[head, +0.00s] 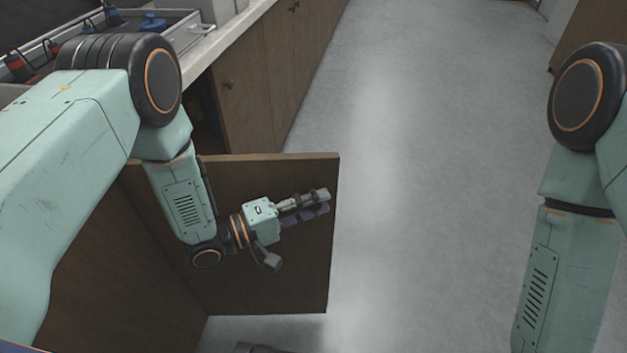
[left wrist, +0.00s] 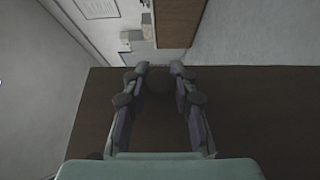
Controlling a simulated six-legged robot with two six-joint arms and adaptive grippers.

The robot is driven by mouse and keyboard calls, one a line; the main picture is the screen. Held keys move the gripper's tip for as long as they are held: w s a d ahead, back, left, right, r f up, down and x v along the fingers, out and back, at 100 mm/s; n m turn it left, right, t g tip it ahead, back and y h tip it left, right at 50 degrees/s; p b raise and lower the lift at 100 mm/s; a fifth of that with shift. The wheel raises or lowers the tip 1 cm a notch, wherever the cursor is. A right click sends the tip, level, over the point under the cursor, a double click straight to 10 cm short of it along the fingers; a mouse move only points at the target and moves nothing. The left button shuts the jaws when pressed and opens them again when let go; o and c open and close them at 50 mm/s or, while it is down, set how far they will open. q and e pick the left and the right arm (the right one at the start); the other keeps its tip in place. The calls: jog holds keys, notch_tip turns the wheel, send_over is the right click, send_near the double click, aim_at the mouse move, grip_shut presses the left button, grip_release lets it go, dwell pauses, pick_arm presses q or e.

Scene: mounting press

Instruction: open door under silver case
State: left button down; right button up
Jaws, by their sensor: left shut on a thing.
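The brown wooden door (head: 265,285) stands swung out from the counter in the head view, with an open gap behind it at the cabinet. My left gripper (head: 322,202) lies across the door near its free edge. In the left wrist view the fingers of my left gripper (left wrist: 160,70) are around a dark round knob (left wrist: 159,84) on the door face (left wrist: 85,120). The knob is hidden in the head view. The silver case (head: 187,32) sits on the counter at top left, partly hidden by my left arm. My right gripper is out of view.
More closed brown cabinet doors (head: 262,85) run along the counter (head: 215,48) beyond the open door. The grey floor (head: 420,150) to the right of the door is clear. Another brown cabinet (head: 590,30) shows at top right.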

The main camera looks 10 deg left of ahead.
pick_arm(q)
jog(key=shift+s+g, duration=0.3)
jog(key=shift+s, duration=0.35)
jog(key=c, duration=1.1)
grip_release()
jog(key=v, duration=1.2)
jog(key=shift+f, duration=0.2)
